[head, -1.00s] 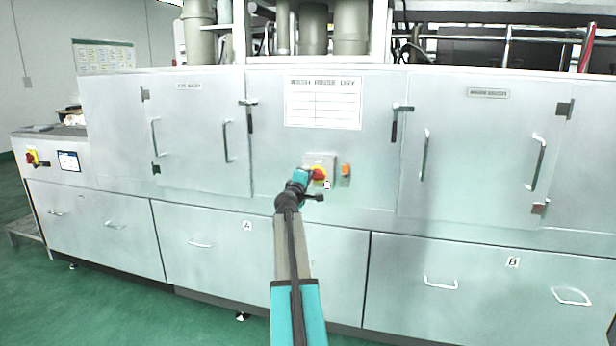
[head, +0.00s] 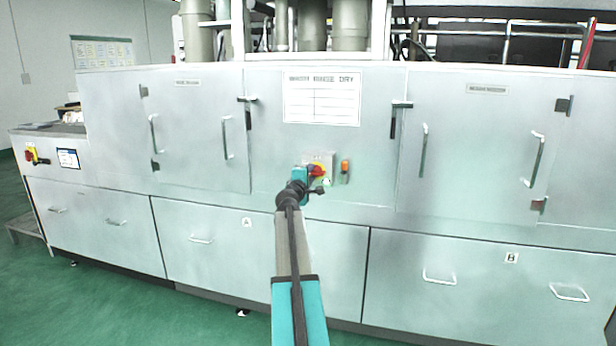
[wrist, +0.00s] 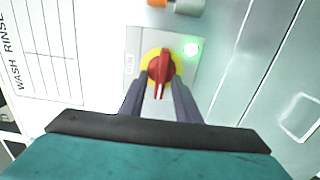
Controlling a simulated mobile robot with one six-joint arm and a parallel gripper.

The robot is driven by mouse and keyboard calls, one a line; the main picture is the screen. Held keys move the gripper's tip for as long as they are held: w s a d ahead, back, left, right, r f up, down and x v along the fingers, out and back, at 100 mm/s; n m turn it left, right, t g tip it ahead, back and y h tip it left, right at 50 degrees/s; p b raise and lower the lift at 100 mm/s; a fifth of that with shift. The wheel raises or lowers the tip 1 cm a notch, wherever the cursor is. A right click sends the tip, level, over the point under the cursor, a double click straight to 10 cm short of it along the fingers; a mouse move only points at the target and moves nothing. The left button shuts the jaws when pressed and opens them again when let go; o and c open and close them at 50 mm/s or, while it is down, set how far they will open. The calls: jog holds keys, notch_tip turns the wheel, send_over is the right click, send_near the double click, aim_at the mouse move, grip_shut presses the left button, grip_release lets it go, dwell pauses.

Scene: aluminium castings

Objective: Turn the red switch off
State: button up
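The red switch (wrist: 160,68) is a rotary knob on a yellow disc, mounted on a grey plate (wrist: 196,80) on the machine front. In the wrist view its handle runs up and down the picture. In the head view the red switch (head: 318,170) is partly hidden behind my gripper (head: 303,180). My gripper (wrist: 158,88) is open, with one dark finger on each side of the handle's lower end. I cannot tell whether either finger touches it. A green lamp (wrist: 191,49) glows beside the knob.
An orange part (head: 345,167) sits just right of the switch plate. A white chart (head: 322,98) is above. Doors with bar handles (head: 423,150) flank the panel. Another red and yellow switch (head: 31,155) is at the far left. Green floor lies in front.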

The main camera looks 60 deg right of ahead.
jog(key=shift+w+a, duration=0.15)
jog(key=shift+w, duration=0.05)
jog(key=shift+a, duration=0.2)
jog(key=v, duration=1.3)
jog(key=shift+s, duration=0.2)
jog(key=shift+a, duration=0.15)
dwell(0.5)
